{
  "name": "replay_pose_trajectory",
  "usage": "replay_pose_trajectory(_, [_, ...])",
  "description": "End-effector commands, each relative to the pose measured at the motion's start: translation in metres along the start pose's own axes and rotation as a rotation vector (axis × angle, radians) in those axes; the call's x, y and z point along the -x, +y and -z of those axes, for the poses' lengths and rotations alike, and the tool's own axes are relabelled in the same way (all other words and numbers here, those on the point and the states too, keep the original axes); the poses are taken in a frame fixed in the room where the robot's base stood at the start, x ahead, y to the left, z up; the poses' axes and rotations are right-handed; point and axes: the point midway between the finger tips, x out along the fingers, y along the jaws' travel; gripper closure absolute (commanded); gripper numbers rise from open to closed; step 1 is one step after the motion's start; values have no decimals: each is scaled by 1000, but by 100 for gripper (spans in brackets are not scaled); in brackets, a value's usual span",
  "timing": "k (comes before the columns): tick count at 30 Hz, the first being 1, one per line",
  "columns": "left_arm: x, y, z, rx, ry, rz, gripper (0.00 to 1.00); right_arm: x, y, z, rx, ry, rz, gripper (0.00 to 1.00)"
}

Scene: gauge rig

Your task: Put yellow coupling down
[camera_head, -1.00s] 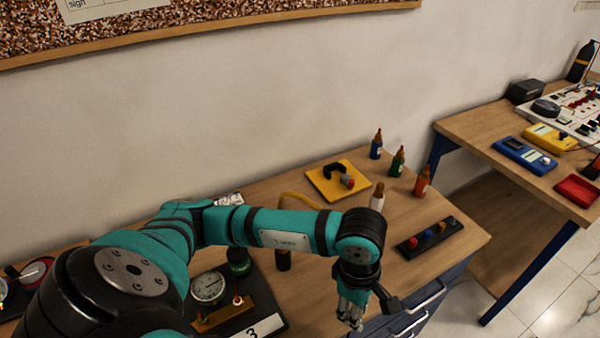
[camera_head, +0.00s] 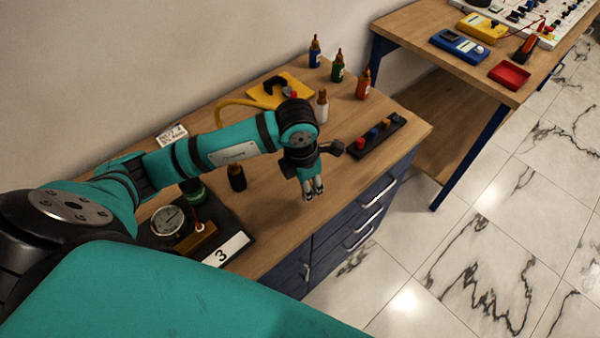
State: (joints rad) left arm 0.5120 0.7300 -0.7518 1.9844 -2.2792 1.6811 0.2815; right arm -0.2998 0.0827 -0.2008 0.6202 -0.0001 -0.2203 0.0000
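My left gripper (camera_head: 314,192) hangs pointing down over the wooden bench near its front edge, with its arm coming in from the left. Its fingertips look close together, but I cannot tell whether they are open or shut, and no coupling shows between them. A black holder (camera_head: 359,153) lies to the right of the gripper, apart from it. It carries small red (camera_head: 362,141), blue (camera_head: 373,132) and yellow-orange (camera_head: 387,121) pieces; the last may be the yellow coupling, but it is too small to be sure. My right gripper is not in view.
A gauge (camera_head: 167,222) on a black board with a "3" label (camera_head: 226,249) stands left of the gripper. Several bottles, including a white one (camera_head: 322,108), and a yellow plate (camera_head: 262,94) with a hose are behind. A second table (camera_head: 400,22) is at back right.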

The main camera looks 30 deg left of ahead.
Motion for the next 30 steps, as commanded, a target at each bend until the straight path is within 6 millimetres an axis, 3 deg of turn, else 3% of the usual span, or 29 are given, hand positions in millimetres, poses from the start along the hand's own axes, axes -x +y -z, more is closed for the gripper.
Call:
replay_pose_trajectory(3, [-5,26,-8,3,-1,-1,100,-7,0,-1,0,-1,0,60])
replay_pose_trajectory(9, [-7,46,-14,-2,-1,2,100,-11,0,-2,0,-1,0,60])
replay_pose_trajectory(18, [-42,46,-9,-3,1,3,100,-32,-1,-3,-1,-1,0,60])
replay_pose_trajectory(30, [-46,46,-9,-3,0,1,100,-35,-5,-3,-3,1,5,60])
